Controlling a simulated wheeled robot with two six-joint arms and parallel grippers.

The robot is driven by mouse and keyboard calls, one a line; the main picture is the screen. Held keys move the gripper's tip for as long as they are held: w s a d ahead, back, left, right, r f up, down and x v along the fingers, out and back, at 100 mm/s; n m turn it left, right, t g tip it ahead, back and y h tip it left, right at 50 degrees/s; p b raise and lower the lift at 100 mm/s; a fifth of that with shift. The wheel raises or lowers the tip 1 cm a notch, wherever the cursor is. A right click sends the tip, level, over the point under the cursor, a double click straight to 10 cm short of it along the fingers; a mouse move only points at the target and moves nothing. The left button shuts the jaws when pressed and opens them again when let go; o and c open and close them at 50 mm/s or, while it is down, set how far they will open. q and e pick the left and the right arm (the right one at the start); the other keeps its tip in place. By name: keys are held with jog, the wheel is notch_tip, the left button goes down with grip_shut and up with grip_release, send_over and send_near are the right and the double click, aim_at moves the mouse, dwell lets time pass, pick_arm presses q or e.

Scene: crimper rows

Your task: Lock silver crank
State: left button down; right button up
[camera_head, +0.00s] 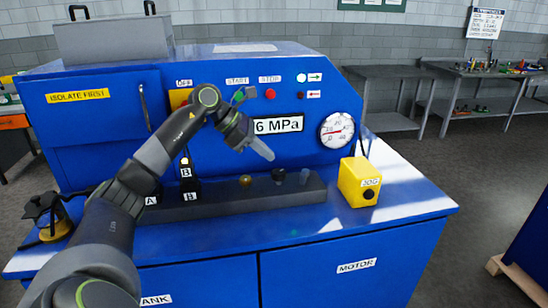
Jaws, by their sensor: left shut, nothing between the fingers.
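My left gripper (265,152) is shut and empty, pointing down to the right in front of the blue machine's panel. Below it a dark bar (225,206) runs along the blue ledge. Three small knob-like handles stand on it: a brass one (245,181), a black one (278,174) and a silver-grey one (305,176). The silver-grey one is at the right; I cannot tell for sure that it is the silver crank, or whether it is locked. The gripper is above these handles, apart from them. My right gripper is not in view.
Black levers labelled B (189,184) stand left of the handles. A yellow box (358,182) marked JOG sits on the ledge at the right. A round gauge (337,130) and a 6 MPa display (279,125) are on the panel.

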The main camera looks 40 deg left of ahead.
aim_at(304, 174)
pick_arm(q)
jog(key=p+x, duration=0.3)
jog(key=x, duration=0.4)
jog(key=shift+w+d+f, duration=0.1)
jog(key=shift+w+d, duration=0.05)
jog(key=shift+d, duration=0.2)
jog(key=shift+w+d+f, duration=0.25)
jog(key=shift+f, duration=0.25)
